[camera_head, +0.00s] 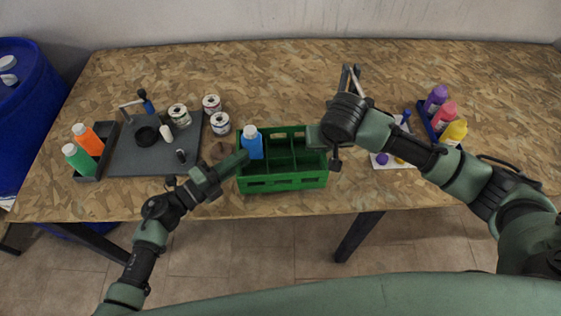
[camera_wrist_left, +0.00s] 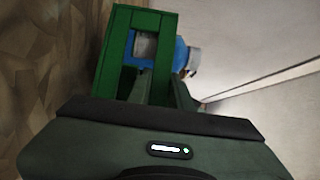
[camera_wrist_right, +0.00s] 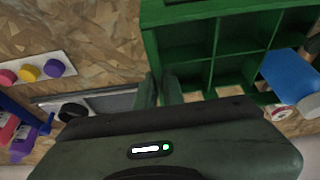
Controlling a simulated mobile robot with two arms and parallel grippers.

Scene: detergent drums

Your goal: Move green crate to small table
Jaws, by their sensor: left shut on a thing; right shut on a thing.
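The green crate (camera_head: 285,183) is at the front middle of the wood-patterned table. It has several compartments, and a blue bottle (camera_head: 253,146) stands in its left back one. My left gripper (camera_head: 240,160) is shut on the crate's left end; the left wrist view shows that end (camera_wrist_left: 106,65) and the bottle (camera_wrist_left: 148,47) behind it. My right gripper (camera_head: 316,138) is shut on the right end; the crate's divided inside (camera_wrist_right: 190,38) shows in the right wrist view. I cannot tell whether the crate rests on the table or hangs just above it. No small table is visible.
The long table (camera_head: 300,75) carries a dark board (camera_head: 150,150) with several cans at left, and a tray with green and orange bottles. Purple, pink and yellow bottles (camera_head: 445,115) stand at right. A blue drum (camera_head: 25,105) is at far left. Bare floor lies in front.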

